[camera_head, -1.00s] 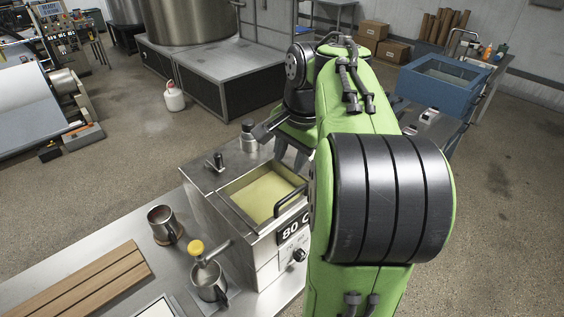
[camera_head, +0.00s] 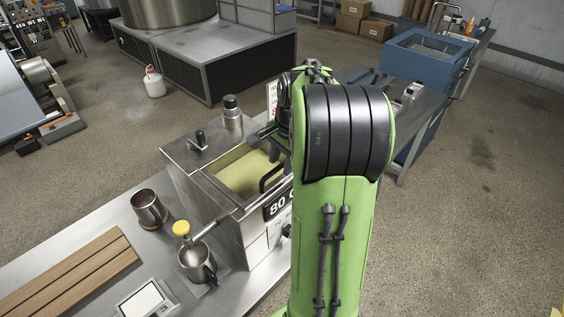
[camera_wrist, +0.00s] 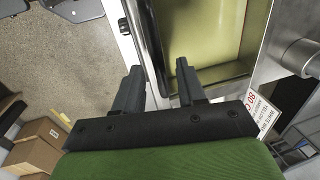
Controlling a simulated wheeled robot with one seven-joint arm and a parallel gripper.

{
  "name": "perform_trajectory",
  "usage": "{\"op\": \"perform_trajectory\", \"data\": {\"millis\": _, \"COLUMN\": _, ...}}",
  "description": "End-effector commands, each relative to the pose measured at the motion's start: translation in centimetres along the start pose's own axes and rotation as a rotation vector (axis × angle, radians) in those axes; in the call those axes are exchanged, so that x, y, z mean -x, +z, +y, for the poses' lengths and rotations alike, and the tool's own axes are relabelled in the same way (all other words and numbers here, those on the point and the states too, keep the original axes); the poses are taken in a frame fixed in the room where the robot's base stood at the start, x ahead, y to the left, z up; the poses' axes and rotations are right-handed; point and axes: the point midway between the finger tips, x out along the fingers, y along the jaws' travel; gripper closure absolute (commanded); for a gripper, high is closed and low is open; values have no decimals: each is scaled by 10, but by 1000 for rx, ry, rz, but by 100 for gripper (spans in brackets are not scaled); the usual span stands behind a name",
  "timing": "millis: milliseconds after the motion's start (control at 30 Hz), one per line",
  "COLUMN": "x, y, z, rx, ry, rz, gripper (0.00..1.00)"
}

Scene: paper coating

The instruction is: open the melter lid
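The melter (camera_head: 228,218) is a metal box on the bench with an "80 C" label on its front. Pale yellow material (camera_head: 240,172) shows in its top opening, inside a metal rim. A black bar handle (camera_head: 272,178) sits at the front right edge of the melter top. In the wrist view the dark handle (camera_wrist: 147,35) runs down between the lines of the two fingers. My gripper (camera_wrist: 158,67) is open, with its fingers apart over the melter's edge. Contact with the handle cannot be told. In the head view my arm hides most of the gripper.
A blue tub (camera_head: 430,52) is at right.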

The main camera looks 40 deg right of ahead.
Motion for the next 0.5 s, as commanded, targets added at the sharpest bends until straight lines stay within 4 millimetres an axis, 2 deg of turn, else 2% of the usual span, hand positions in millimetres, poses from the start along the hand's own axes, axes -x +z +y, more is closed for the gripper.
{"op": "perform_trajectory", "data": {"millis": 233, "x": -1, "y": 0, "z": 0, "rx": 1, "ry": 0, "rz": 0, "gripper": 60}}
{"op": "perform_trajectory", "data": {"millis": 500, "x": -1, "y": 0, "z": 0, "rx": 1, "ry": 0, "rz": -1, "gripper": 100}}
